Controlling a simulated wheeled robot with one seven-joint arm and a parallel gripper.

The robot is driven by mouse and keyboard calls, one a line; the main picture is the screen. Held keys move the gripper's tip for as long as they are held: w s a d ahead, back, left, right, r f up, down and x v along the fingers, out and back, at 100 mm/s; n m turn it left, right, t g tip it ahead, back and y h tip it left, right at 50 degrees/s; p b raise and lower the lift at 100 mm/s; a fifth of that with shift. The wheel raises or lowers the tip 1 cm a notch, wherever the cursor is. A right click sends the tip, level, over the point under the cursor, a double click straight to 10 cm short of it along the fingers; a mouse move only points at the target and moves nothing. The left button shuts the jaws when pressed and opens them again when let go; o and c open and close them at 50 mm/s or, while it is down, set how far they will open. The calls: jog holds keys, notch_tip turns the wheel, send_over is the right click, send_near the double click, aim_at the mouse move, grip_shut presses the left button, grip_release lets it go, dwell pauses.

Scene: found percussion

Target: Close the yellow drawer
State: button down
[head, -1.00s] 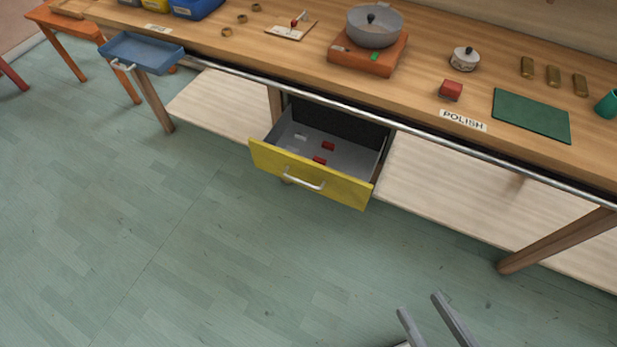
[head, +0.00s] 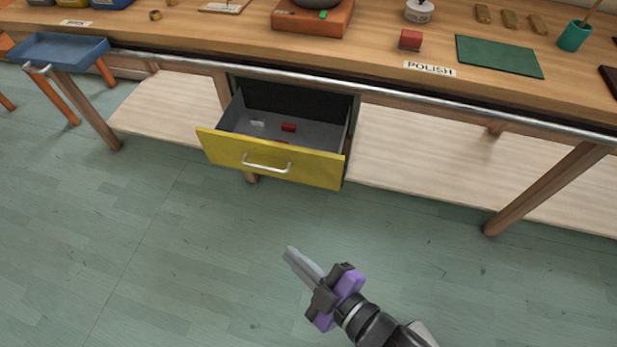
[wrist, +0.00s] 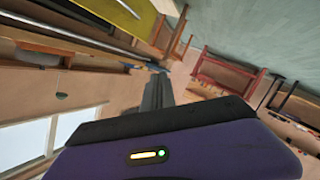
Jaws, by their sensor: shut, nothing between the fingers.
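The yellow drawer (head: 270,161) under the workbench stands pulled out in the head view. Its white handle (head: 266,166) is on the front, and its grey inside holds small red blocks (head: 288,127) and a pale piece (head: 257,123). My gripper (head: 289,254) is shut and empty, in front of and below the drawer, apart from it, pointing up and left. In the wrist view my shut fingers (wrist: 157,92) show in the middle, and part of the yellow drawer front (wrist: 120,14) shows at the top.
The workbench (head: 370,55) has a metal rail along its front edge. A blue tray-like drawer (head: 60,50) juts out at the left. A slanted wooden leg (head: 540,190) stands at the right, beside a low pale shelf (head: 430,155). The floor before the drawer is clear.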

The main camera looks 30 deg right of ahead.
jog(key=w+a+f+n+h+b, duration=0.25)
jog(key=w+f+n+b, duration=0.35)
jog(key=w+f, duration=0.45)
jog(key=n+g+h+b, duration=0.2)
jog(key=n+h+b, duration=0.1)
jog(key=n+h, duration=0.95)
send_near(312, 157)
jog(key=shift+m+h, duration=0.8)
jog(key=shift+m, duration=0.05)
jog(key=x, duration=0.2)
jog(key=b+x, duration=0.1)
jog(key=x, duration=0.1)
jog(key=f+b+x, duration=0.1)
jog(key=x, duration=0.1)
jog(key=shift+w, duration=0.6)
jog(key=shift+w+d, duration=0.35)
jog(key=shift+d, duration=0.05)
jog(key=b+x, duration=0.6)
jog(key=x, duration=1.7)
jog(key=shift+w+d, duration=0.2)
jog(key=shift+d, duration=0.2)
